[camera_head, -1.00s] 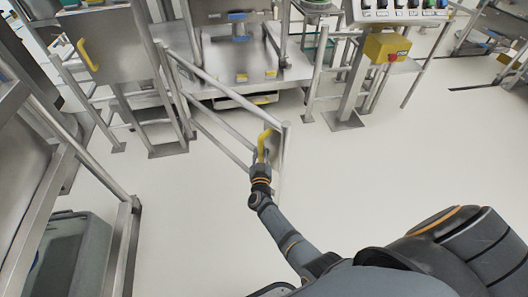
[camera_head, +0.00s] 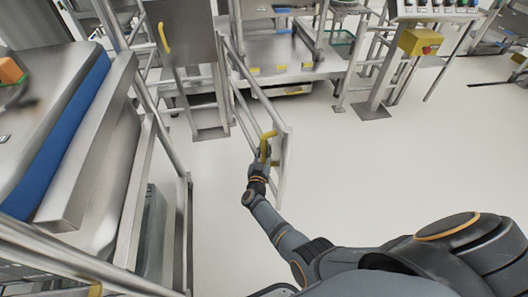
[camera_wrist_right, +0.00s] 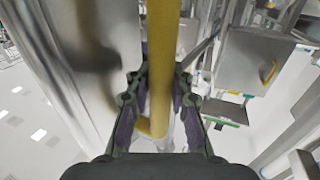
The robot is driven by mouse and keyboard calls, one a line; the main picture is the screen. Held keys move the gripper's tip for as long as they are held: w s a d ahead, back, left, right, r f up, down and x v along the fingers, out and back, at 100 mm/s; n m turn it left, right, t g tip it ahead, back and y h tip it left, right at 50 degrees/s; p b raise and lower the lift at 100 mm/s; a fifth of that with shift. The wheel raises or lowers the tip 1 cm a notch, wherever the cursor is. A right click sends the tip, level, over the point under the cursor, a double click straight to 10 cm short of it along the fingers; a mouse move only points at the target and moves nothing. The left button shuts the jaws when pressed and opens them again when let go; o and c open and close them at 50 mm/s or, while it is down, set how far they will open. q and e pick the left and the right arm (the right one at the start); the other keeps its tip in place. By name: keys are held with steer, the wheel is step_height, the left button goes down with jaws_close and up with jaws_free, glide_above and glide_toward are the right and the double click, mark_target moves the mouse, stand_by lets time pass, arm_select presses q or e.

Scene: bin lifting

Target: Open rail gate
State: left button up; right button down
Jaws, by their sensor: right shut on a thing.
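The rail gate (camera_head: 258,88) is a swinging frame of metal tubes, standing open at an angle towards me in the head view. Its yellow handle (camera_head: 264,146) is at the free end, next to a metal end plate. My right gripper (camera_head: 262,158) is shut on this yellow handle. In the right wrist view the yellow handle (camera_wrist_right: 162,70) runs between the two fingers of the right gripper (camera_wrist_right: 160,100), beside the shiny metal plate (camera_wrist_right: 80,60). My left gripper is not in view.
A metal panel with another yellow handle (camera_head: 164,38) stands left of the gate. A yellow box with a red button (camera_head: 419,42) is at the upper right. A conveyor with a blue side (camera_head: 62,130) fills the left. The pale floor right of the gate is clear.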

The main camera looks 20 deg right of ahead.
steer(key=shift+s+a+f, duration=0.2)
steer(key=shift+a+f, duration=0.2)
steer(key=c, duration=1.7)
jaws_free()
steer(key=o, duration=0.5)
steer(key=shift+r, duration=0.25)
